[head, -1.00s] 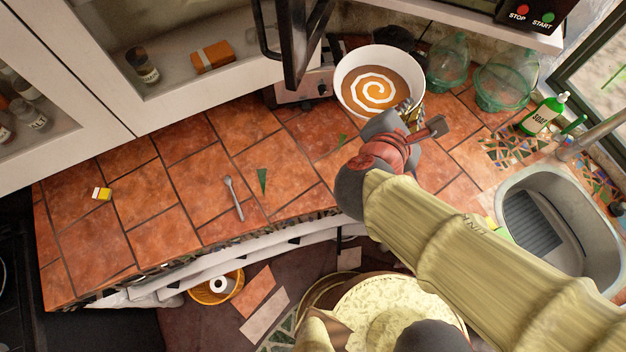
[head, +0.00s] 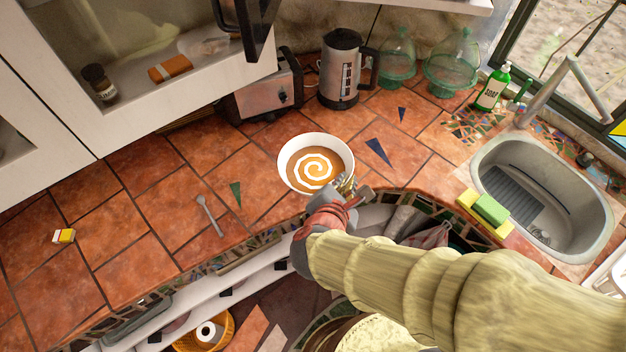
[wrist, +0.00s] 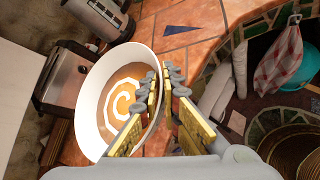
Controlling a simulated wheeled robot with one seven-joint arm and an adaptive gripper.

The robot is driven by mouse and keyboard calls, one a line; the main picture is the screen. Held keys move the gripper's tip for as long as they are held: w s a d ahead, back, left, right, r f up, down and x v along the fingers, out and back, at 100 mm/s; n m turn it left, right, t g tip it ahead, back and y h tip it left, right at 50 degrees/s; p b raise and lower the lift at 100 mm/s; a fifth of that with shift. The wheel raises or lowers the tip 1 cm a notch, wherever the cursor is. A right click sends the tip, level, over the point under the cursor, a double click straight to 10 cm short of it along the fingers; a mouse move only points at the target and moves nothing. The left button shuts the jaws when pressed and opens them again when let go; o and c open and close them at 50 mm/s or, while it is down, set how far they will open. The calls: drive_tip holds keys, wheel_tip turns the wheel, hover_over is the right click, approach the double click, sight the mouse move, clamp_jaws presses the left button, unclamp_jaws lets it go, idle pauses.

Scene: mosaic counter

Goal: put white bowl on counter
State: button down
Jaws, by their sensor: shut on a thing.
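The white bowl (head: 316,139) holds an orange-brown soup with a white swirl. In the head view it is over the front part of the tiled counter (head: 165,202). My gripper (head: 346,186) is shut on the bowl's near rim. In the wrist view the bowl (wrist: 88,97) is at left, its rim between my gripper's fingers (wrist: 163,92). I cannot tell whether the bowl's base touches the tiles.
A toaster (head: 263,86), a kettle (head: 341,70) and green glass cloches (head: 452,66) stand at the back. A sink (head: 580,207) and a green sponge (head: 490,209) are at right. A spoon (head: 209,214) lies left of the bowl. Counter tiles around the bowl are mostly clear.

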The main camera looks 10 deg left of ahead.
sight(320, 171)
drive_tip(key=w+a+f, duration=0.1)
drive_tip(key=w+a, duration=0.1)
drive_tip(key=w+a+f+b, duration=0.1)
drive_tip(key=w, duration=0.1)
drive_tip(key=shift+a+f, duration=0.3)
drive_tip(key=shift+a, duration=0.1)
drive_tip(key=w+a+f, duration=0.1)
drive_tip(key=w+a+f+b, duration=0.1)
drive_tip(key=f, duration=0.1)
drive_tip(key=w+a+f, duration=0.1)
drive_tip(key=f, duration=0.1)
drive_tip(key=shift+b, duration=0.4)
drive_tip(key=shift+w+a+f, duration=0.1)
drive_tip(key=shift+a+f, duration=0.05)
drive_tip(key=shift+f, duration=0.05)
drive_tip(key=shift+f+b, duration=0.65)
drive_tip(key=shift+f, duration=0.9)
drive_tip(key=shift+f, duration=0.2)
drive_tip(key=c, duration=2)
unclamp_jaws()
drive_tip(key=shift+r, duration=0.1)
